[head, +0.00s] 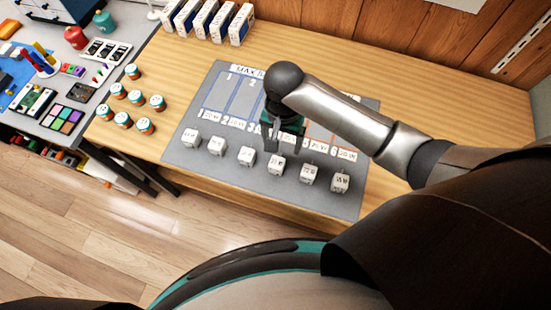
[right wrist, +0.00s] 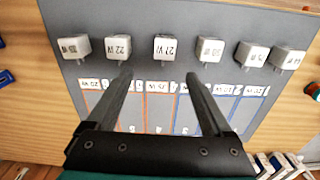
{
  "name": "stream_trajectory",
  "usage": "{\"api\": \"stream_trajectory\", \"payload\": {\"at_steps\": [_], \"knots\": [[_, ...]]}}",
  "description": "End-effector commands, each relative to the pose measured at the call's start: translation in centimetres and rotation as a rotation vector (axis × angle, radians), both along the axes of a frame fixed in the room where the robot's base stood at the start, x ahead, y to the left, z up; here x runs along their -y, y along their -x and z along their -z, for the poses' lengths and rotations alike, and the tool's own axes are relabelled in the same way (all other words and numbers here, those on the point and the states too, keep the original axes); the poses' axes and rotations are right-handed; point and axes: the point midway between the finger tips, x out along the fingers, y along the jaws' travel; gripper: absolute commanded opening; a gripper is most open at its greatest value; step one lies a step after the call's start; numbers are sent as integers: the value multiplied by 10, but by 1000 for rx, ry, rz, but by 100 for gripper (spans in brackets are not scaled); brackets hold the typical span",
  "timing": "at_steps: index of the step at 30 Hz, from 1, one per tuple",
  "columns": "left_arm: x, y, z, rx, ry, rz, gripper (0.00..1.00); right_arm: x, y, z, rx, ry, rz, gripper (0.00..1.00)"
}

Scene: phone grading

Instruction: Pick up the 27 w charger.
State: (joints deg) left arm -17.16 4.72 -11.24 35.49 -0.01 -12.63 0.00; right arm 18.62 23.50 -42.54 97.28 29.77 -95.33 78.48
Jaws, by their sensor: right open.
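A row of several small white charger cubes lies along the near side of a grey mat (head: 210,178). The cube that reads as 27 W (right wrist: 167,48) is third from the left in the right wrist view; it appears to be the fourth from the left (head: 276,165) in the head view. My right gripper (right wrist: 158,76) is open and empty, its two fingers pointing at the row. The 27 W cube lies just beyond the fingertips, roughly between their lines. In the head view the right gripper (head: 284,148) hangs over the mat behind this cube. My left gripper is not in view.
A 22 W cube (right wrist: 118,46) and a 20 W or 30 W cube (right wrist: 210,50) stand on either side, with gaps between. Number labels and coloured lanes mark the mat. Several round jars (head: 133,72) stand left, white boxes (head: 240,25) at the back.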

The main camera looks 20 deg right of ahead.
Motion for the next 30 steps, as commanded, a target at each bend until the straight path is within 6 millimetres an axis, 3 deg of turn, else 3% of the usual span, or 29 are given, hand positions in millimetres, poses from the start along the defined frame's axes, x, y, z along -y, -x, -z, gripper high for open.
{"api": "stream_trajectory", "payload": {"at_steps": [3,9,18,24,30], "knots": [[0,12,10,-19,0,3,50,0,1,31,-3,2,1,85],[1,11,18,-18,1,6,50,-1,0,63,0,0,-1,85],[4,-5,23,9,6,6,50,-6,1,86,0,0,-2,85],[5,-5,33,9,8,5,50,-12,2,115,2,0,-1,85],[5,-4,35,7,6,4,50,-12,2,123,3,-1,-2,85]]}}
